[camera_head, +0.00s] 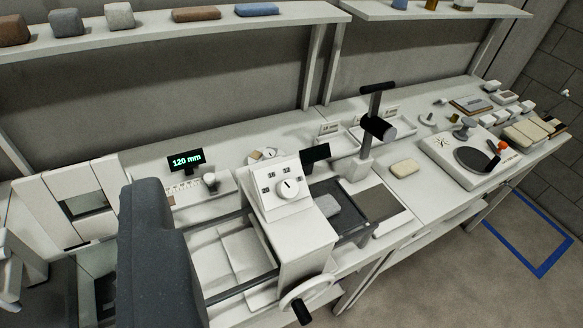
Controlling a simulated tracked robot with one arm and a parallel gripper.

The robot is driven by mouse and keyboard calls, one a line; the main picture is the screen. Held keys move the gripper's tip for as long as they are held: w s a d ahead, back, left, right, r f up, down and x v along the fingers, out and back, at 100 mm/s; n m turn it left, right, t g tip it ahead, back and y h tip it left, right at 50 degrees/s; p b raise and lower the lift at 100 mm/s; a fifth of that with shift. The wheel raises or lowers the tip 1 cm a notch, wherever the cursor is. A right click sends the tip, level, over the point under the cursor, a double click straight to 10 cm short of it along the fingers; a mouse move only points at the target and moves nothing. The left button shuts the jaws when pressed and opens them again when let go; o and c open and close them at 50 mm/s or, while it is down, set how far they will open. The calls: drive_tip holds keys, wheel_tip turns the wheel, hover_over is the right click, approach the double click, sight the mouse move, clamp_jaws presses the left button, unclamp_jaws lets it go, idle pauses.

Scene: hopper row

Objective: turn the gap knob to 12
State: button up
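A white machine head (300,225) stands on the bench near the middle of the view. Its sloped top panel carries a round white knob (288,189) with a dark pointer mark, which points roughly up. I cannot tell from any lettering whether this is the gap knob. A handwheel (297,291) with a black grip is on the machine's front. I cannot make out my gripper or its fingertips in this view. Nothing is seen touching the knob.
A display (187,159) reading "120 mm" stands left of the machine. A dark grey rounded block (155,250) fills the lower left foreground. A black-topped post (372,125) rises right of the machine. A shelf (160,28) with several blocks runs above.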

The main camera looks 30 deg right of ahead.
drive_tip(key=shift+a, duration=0.25)
drive_tip(key=o, duration=0.3)
drive_tip(key=shift+o, duration=0.2)
drive_tip(key=n+g+p, duration=0.3)
drive_tip(key=g+p, duration=0.8)
drive_tip(key=p, duration=0.3)
hover_over(289, 186)
drive_tip(key=s, duration=0.6)
wheel_tip(289, 186, down, 16)
drive_tip(key=x, duration=0.9)
drive_tip(key=p+x, duration=0.1)
drive_tip(key=x, duration=0.3)
drive_tip(key=shift+w, duration=0.4)
